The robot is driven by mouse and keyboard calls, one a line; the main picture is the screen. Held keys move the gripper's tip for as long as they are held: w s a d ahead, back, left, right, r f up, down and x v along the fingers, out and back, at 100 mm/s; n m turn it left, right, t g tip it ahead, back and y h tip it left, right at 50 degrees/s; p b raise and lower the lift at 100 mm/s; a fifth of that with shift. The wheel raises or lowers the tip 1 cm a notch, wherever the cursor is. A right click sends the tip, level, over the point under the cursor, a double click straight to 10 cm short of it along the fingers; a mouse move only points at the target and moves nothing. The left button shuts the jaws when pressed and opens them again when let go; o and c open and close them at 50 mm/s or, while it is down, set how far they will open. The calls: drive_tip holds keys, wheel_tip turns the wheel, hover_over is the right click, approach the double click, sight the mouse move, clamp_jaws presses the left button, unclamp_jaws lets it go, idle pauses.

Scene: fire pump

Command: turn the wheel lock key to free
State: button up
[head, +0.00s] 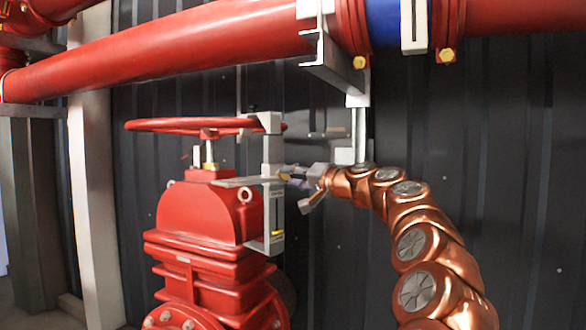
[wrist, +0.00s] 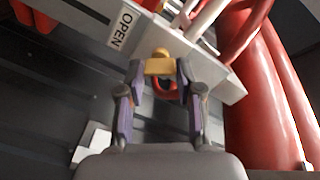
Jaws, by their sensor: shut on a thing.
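The key is a small yellow piece (wrist: 159,66) on the grey lock plate, seen in the wrist view with a red ring just below it. My gripper (wrist: 161,76) has a fingertip on each side of the yellow piece and is shut on it. In the head view my gripper (head: 292,176) reaches from the right to the grey lock plate (head: 273,150), which stands upright beside the red handwheel (head: 185,124). The key is too small there to make out its angle. The lock plate also shows in the wrist view (wrist: 205,68), with an OPEN label (wrist: 122,28).
The red valve body (head: 195,215) stands below the wheel. A thick red pipe (head: 170,55) with a grey bracket (head: 330,60) runs above. A pale post (head: 92,180) is at left. Dark ribbed wall lies behind.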

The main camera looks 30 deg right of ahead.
drive_tip(key=m+p, duration=0.4)
drive_tip(key=m, duration=0.1)
drive_tip(key=shift+r, duration=0.35)
clamp_jaws()
drive_tip(key=shift+f+m+p, duration=0.2)
drive_tip(key=shift+m+p, duration=0.85)
drive_tip(key=shift+m, duration=0.05)
drive_tip(key=o, duration=0.9)
unclamp_jaws()
drive_tip(key=shift+f, duration=0.1)
drive_tip(key=shift+c, duration=0.2)
drive_tip(key=shift+s, duration=0.1)
drive_tip(key=v, duration=1.1)
drive_tip(key=shift+s+d, duration=0.2)
drive_tip(key=shift+s, duration=0.2)
